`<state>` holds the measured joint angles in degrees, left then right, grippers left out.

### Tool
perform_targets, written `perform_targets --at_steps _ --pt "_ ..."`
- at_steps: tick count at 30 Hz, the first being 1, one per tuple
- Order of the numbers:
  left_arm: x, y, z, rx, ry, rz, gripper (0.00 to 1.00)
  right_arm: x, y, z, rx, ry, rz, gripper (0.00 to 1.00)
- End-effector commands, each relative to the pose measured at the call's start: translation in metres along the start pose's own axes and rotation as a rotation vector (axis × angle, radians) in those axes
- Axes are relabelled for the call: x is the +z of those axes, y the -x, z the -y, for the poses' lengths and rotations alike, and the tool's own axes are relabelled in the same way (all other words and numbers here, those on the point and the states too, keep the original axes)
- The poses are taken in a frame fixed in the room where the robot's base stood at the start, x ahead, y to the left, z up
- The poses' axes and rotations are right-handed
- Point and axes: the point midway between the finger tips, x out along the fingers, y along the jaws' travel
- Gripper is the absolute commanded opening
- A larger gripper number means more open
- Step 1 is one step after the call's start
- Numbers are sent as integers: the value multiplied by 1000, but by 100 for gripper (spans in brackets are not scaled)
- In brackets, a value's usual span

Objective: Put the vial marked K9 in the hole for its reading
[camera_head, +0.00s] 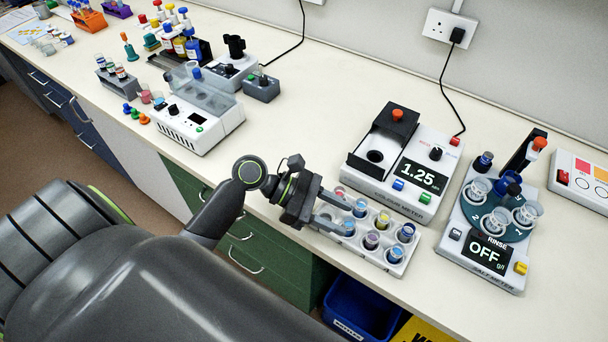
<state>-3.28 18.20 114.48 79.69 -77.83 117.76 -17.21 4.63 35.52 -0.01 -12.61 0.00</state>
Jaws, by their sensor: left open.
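A white vial rack (397,268) stands near the bench's front edge and holds several vials with coloured contents, including a yellow one (382,221) and a blue one (406,232). Their markings are too small to read, so I cannot tell which is K9. My left gripper (346,218) is open over the rack's left end, its fingers on either side of a blue vial there. Behind the rack, a white meter (412,207) shows 1.25. Its dark round well (375,156) looks empty under the raised lid. My right gripper is not in view.
A white bath device (207,130) and bottles stand left. The bench between is clear.

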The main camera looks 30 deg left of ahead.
Motion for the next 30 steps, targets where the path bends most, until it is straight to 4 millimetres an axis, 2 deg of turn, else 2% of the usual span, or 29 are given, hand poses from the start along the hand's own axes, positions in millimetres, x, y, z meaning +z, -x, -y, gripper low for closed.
perform_targets --at_steps 9,18,24,30 --pt "-2 44 0 -1 0 -6 43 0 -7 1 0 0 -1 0" --pt "-1 76 0 -1 -1 -3 43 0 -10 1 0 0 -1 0" --pt "0 86 0 -1 0 -1 43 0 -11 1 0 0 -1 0" --pt "0 88 0 -1 1 1 43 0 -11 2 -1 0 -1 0"
